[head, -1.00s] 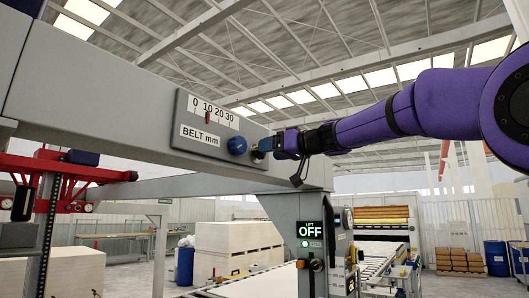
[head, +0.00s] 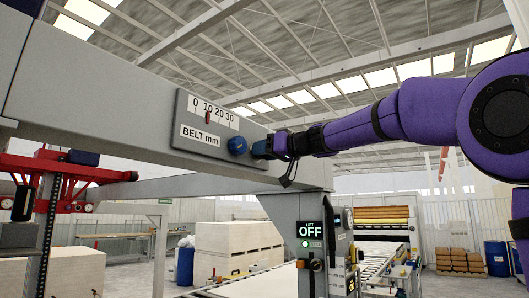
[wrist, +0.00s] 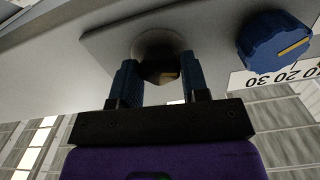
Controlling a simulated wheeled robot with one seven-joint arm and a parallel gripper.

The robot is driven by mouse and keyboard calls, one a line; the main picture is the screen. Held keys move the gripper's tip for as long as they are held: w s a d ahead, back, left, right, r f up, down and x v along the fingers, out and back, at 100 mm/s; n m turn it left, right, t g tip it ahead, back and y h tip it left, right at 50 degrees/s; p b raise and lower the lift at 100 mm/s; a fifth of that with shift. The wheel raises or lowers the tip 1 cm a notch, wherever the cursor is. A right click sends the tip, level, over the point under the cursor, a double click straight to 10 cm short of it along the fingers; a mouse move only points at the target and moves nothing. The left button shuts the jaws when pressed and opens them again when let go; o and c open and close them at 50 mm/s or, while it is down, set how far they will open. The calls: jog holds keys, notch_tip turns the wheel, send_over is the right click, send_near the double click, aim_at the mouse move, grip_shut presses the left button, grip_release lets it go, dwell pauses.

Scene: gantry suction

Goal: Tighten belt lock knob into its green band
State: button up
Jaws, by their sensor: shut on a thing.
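The belt lock knob (wrist: 161,71) is a dark round knob in a pale round collar on the panel. In the wrist view my gripper (wrist: 158,64) has one blue finger on each side of it and is shut on it. In the head view my gripper (head: 257,148) reaches in from the right at the panel's right end, and its fingers hide the lock knob. The BELT mm panel (head: 199,145) has a 0 to 30 scale with a red pointer (head: 208,118) near 10. I see no green band in either view.
A larger blue knob (head: 237,145) sits close to the left of my gripper; it also shows in the wrist view (wrist: 275,42), with a yellow line. The grey beam (head: 110,110) carries the panel. A post with a LIFT OFF display (head: 311,230) stands below.

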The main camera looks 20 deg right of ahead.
jog(key=m, duration=0.5)
dwell(0.4)
jog(key=o, duration=0.9)
jog(key=shift+d, duration=0.1)
jog(key=v, duration=1)
jog(key=shift+s+d, duration=0.2)
jog(key=shift+s, duration=0.1)
